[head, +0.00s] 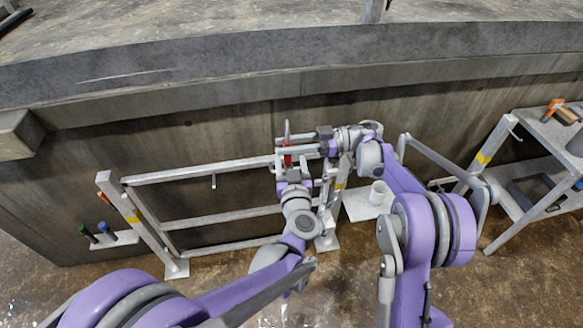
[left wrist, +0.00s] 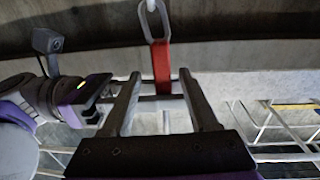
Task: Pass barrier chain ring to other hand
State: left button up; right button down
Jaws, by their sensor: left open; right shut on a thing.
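The barrier chain ring is a grey metal link with a red strap-like part (left wrist: 161,66) below it. In the head view its red part (head: 287,160) shows small, in front of the barrier rails. My right gripper (head: 297,146) comes in from the right and is shut on the red part. In the left wrist view my right gripper (left wrist: 150,88) reaches in from the left, its thin fingers at the red part. My left gripper (left wrist: 163,100) is open below, its two fingers on either side of the red part's lower end. I cannot tell whether they touch it.
A grey metal barrier (head: 205,170) with yellow-banded posts stands before the concrete wall. A white cup (head: 378,191) stands on a pale shelf behind my right arm. A shelf rack (head: 540,140) with tools is at right. Green-handled and other tools (head: 104,230) hang at left.

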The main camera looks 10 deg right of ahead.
pick_arm(q)
jog(key=shift+w, duration=0.6)
jog(key=shift+d, duration=0.1)
grip_shut()
pick_arm(e)
jog(key=shift+a, duration=0.1)
jog(key=c, duration=0.5)
grip_release()
